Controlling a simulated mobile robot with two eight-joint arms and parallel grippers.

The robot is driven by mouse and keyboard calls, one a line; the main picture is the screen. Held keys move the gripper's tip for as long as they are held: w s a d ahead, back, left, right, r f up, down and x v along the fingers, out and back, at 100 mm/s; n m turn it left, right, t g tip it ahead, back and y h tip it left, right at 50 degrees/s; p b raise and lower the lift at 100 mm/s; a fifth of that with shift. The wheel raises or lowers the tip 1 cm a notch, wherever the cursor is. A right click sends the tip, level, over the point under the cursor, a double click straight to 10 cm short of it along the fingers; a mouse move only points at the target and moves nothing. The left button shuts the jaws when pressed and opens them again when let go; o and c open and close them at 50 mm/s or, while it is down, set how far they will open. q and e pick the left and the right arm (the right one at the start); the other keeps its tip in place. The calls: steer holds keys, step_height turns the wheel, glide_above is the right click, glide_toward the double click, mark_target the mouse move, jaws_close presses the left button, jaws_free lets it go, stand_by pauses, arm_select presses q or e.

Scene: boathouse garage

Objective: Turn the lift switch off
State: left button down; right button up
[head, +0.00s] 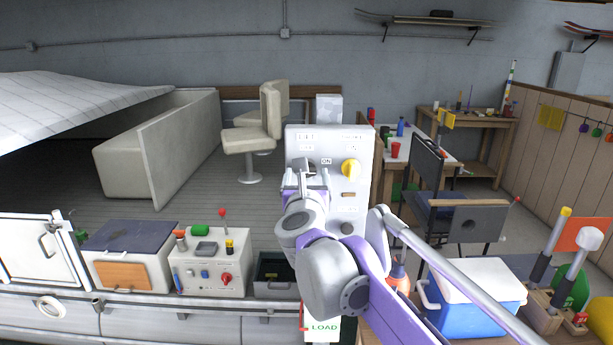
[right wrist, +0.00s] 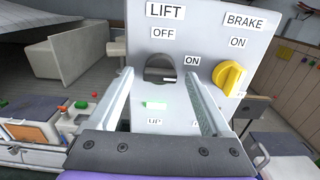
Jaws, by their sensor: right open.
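The lift switch (right wrist: 160,66) is a dark grey round knob on the pale control panel (right wrist: 205,40), under the LIFT and OFF labels, with an ON label to its right. My right gripper (right wrist: 158,74) is open, its two fingers pointing at the panel on either side of the switch. I cannot tell whether they touch it or exactly where the knob points. In the head view my right gripper (head: 311,178) is in front of the panel (head: 335,145) and hides most of the switch. My left gripper is not in view.
A yellow brake knob (right wrist: 230,77) sits right of the lift switch, close to the right finger. A small green light (right wrist: 155,105) is below. A blue cooler (head: 470,297) and a low control box (head: 213,264) stand at either side in the head view.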

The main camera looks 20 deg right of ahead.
steer(key=shift+c, duration=0.3)
jaws_close()
steer(key=n, duration=0.3)
steer(key=shift+n+p, duration=0.35)
steer(key=shift+n, duration=0.05)
steer(key=n, duration=0.4)
steer(key=shift+n, duration=0.3)
steer(key=n, duration=0.4)
steer(key=shift+n+b, duration=0.5)
steer(key=shift+n, duration=2.3)
